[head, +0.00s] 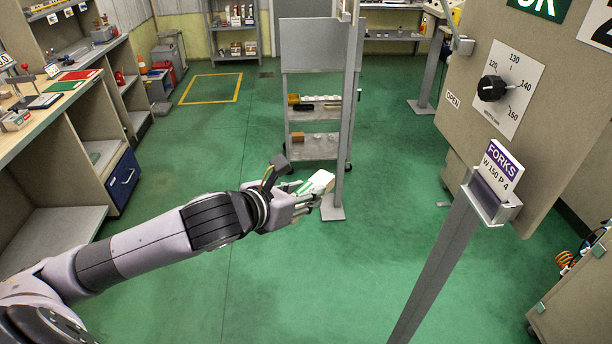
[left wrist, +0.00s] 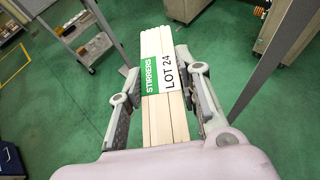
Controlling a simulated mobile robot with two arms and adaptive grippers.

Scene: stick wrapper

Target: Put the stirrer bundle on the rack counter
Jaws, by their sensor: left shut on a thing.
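The stirrer bundle (head: 318,183) is a pale bundle of flat sticks with a green and white band. In the left wrist view the bundle (left wrist: 158,125) has a label reading STIRRERS, LOT 24. My left gripper (head: 306,192) is shut on it, with one finger along each side, and holds it in the air above the floor. The gripper also shows in the left wrist view (left wrist: 162,82). Which surface is the rack counter is not marked; a grey shelved rack (head: 316,147) stands beyond the gripper, and a wooden-topped counter (head: 45,125) runs along the left. My right gripper is not in view.
A thin grey post (head: 345,130) stands close behind the bundle. A post with a FORKS sign (head: 500,165) is at the right, before a beige machine panel with a dial (head: 492,88). A blue drawer (head: 123,180) is at the left. Green floor (head: 250,130) is open between.

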